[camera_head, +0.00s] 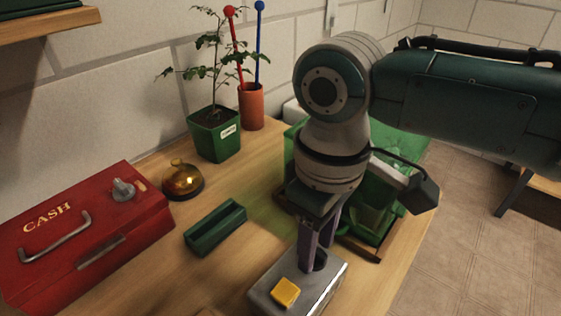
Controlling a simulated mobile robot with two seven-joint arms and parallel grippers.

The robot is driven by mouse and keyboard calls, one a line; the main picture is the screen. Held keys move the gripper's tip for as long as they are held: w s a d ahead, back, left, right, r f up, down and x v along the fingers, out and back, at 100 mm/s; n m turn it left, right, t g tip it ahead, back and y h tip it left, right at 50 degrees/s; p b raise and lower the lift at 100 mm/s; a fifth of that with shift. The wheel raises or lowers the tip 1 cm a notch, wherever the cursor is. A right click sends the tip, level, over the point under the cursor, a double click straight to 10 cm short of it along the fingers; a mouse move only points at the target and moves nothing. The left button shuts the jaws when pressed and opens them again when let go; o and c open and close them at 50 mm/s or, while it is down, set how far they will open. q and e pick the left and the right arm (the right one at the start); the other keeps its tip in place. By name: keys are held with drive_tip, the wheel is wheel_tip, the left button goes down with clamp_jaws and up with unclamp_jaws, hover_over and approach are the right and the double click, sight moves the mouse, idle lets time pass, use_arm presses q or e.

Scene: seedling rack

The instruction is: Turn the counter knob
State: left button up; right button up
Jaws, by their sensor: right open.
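A grey metal box (326,285) sits on the wooden counter at the bottom middle, with a yellow block or button (286,291) on its top. My right gripper (314,254) comes down from above, with its purple-grey fingers at the rear of the box's top. The gripper is open. A dark round part, perhaps the knob, shows at the fingertips; the fingers hide much of it, and I cannot tell whether they touch it. My left gripper is not in view.
A red cash box (95,228) with a silver knob (123,190) stands at left. A brass bell (182,181), a dark green block (215,228), a potted seedling (215,138) and an orange cup (252,108) stand nearby. A green crate (293,148) is behind my right arm.

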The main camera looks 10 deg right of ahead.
clamp_jaws()
idle(0.3)
idle(0.3)
